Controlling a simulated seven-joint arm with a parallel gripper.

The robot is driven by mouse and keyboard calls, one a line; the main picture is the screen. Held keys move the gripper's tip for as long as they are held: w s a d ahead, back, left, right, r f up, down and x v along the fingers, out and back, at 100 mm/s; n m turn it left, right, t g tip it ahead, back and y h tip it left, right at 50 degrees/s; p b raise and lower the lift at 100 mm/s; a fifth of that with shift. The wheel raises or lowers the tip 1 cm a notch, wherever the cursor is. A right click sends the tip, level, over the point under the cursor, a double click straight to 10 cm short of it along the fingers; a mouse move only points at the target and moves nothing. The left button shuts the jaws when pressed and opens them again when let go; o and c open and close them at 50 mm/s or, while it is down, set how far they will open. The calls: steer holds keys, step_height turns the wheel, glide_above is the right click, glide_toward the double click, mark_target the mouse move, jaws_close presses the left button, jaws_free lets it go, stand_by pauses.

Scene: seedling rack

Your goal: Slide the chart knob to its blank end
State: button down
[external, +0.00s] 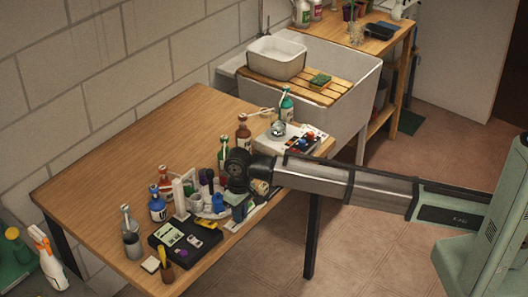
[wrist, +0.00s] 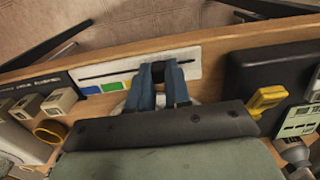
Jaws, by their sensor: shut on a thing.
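The chart (wrist: 188,55) is a white strip near the table's edge in the wrist view. A thin dark slot runs along it. A blue patch (wrist: 90,90) and a green patch (wrist: 113,86) lie toward its left end. The right end is plain white. The dark knob (wrist: 158,70) sits on the slot, right of the patches. My gripper (wrist: 158,77) is shut on the knob, with one blue-grey finger on each side. The fingers hide part of the chart below the slot. In the external view my arm reaches over the table, and the chart and knob are hard to make out.
A black box (wrist: 262,74) stands just right of the chart, with a yellow clip-like object (wrist: 267,98) by its near edge. Pale blocks (wrist: 60,101) on a dark unit stand to the left. In the external view several bottles (external: 157,208) crowd the table (external: 110,165) around my gripper.

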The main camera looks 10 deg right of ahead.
mark_target(232, 228)
steer(key=shift+s+a, duration=1.4)
steer(key=c, duration=1)
jaws_free()
steer(key=shift+c, duration=0.2)
steer(key=shift+r, duration=0.1)
step_height(232, 228, up, 14)
steer(key=shift+f, duration=0.2)
